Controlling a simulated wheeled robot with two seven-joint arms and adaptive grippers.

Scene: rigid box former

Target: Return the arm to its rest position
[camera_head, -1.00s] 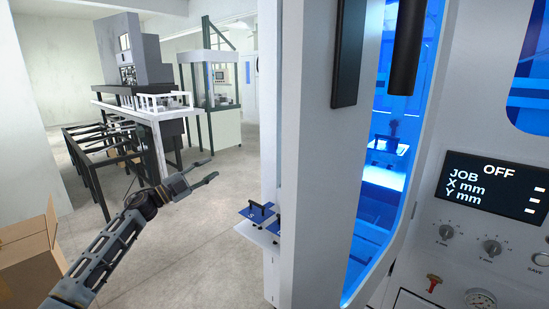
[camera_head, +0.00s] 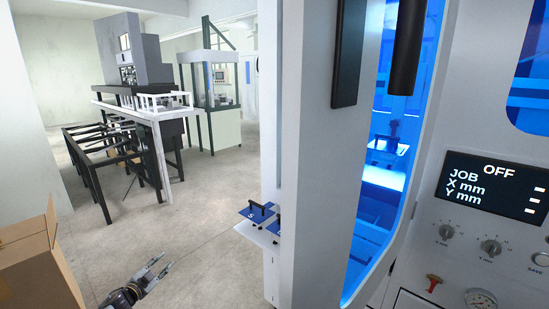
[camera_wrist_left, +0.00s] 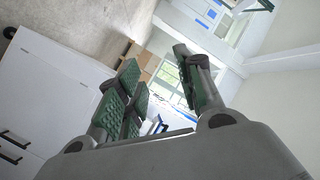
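My left gripper (camera_head: 163,263) is low in the head view, over the bare floor between the cardboard box and the white machine. Its fingers are apart with nothing between them. In the left wrist view, the gripper (camera_wrist_left: 157,62) shows its green-padded fingers spread with an empty gap. Only the wrist and fingers of my left arm show in the head view, at the bottom edge. My right gripper is in neither view.
An open cardboard box (camera_head: 38,262) stands at the lower left. A white machine (camera_head: 315,150) with a blue-lit opening fills the right, its display (camera_head: 495,183) reading OFF. A small shelf (camera_head: 262,236) with blue, black-handled pieces juts from its side. Floor between is clear.

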